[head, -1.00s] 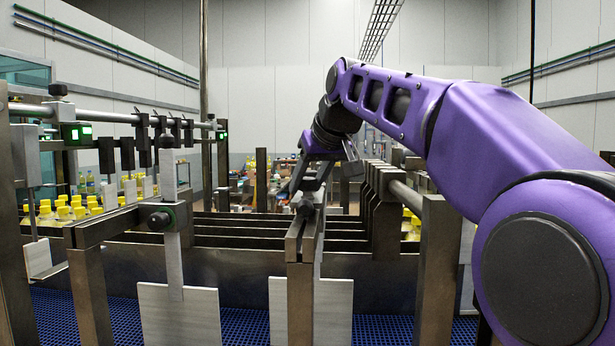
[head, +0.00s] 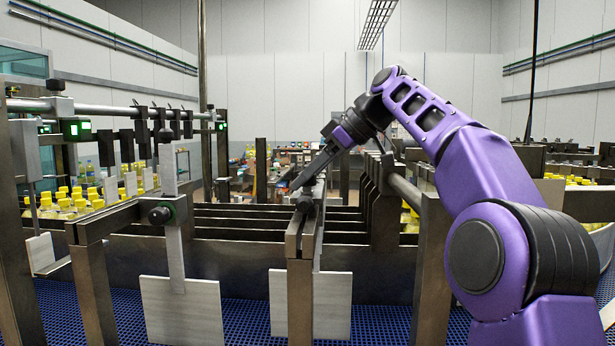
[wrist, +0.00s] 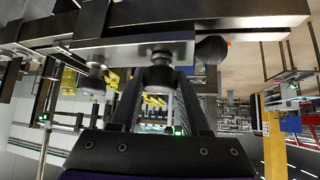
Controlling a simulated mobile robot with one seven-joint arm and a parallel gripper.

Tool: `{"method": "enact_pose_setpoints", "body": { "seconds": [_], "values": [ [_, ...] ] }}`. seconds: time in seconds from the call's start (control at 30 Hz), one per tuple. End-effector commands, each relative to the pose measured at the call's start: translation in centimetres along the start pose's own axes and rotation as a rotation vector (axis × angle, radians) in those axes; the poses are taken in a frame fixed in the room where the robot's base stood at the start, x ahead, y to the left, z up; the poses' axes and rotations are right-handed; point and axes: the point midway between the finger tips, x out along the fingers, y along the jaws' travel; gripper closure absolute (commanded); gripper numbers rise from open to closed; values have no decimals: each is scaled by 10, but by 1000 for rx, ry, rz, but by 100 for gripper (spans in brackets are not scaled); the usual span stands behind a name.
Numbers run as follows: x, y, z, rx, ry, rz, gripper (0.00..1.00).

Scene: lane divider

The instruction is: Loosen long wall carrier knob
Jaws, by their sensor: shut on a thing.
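My gripper (head: 304,180) reaches over the middle post and beam in the head view, its fingers slanting down to the left. A dark round knob (head: 305,204) sits on the near end of that beam (head: 294,236), by the fingertips. In the wrist view my gripper (wrist: 160,66) has its two dark fingers on either side of a dark knob (wrist: 161,78) below a pale metal plate (wrist: 130,48); it is shut on this knob. The fingers partly hide it. Another dark knob (wrist: 92,82) is beside it, outside the fingers. Whether the knob has turned cannot be told.
Another pale plate (head: 331,303) hangs by the middle post. Long dark lane walls (head: 250,224) run across behind. Yellow-capped bottles (head: 75,200) stand at left.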

Motion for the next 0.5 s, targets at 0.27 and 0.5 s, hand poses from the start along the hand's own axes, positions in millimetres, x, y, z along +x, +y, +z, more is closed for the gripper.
{"method": "enact_pose_setpoints", "body": {
  "seconds": [0.27, 0.5],
  "values": [
    [2, 1, 2, -38, -5, -42, 100],
    [2, 1, 3, -44, -7, -49, 100]
  ]
}}
